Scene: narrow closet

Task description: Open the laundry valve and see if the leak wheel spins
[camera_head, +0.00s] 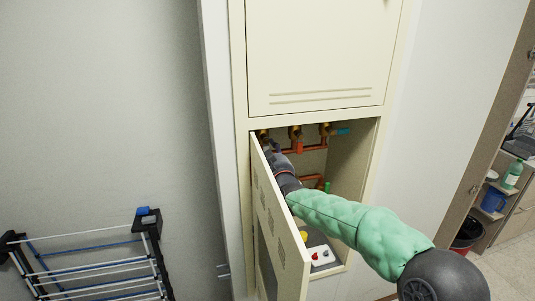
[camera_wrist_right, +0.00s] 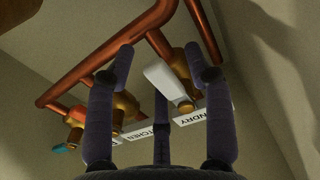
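The laundry valve's pale lever handle (camera_wrist_right: 166,84) shows in the right wrist view, on a brass body beside a white label reading "NDRY" (camera_wrist_right: 216,112). My right gripper (camera_wrist_right: 158,54) is open, its dark fingers on either side of this handle with gaps. In the head view my right gripper (camera_head: 270,146) reaches into the cabinet behind the open door and is partly hidden, with the laundry handle hidden there too. I cannot make out a leak wheel in either view. My left gripper is not in view.
Other valves with an orange handle (camera_head: 299,147) and a blue handle (camera_head: 344,131) sit to the right. The cabinet door (camera_head: 266,205) stands open close to my right arm. A white box (camera_head: 320,254) lies low inside. A drying rack (camera_head: 95,265) stands left.

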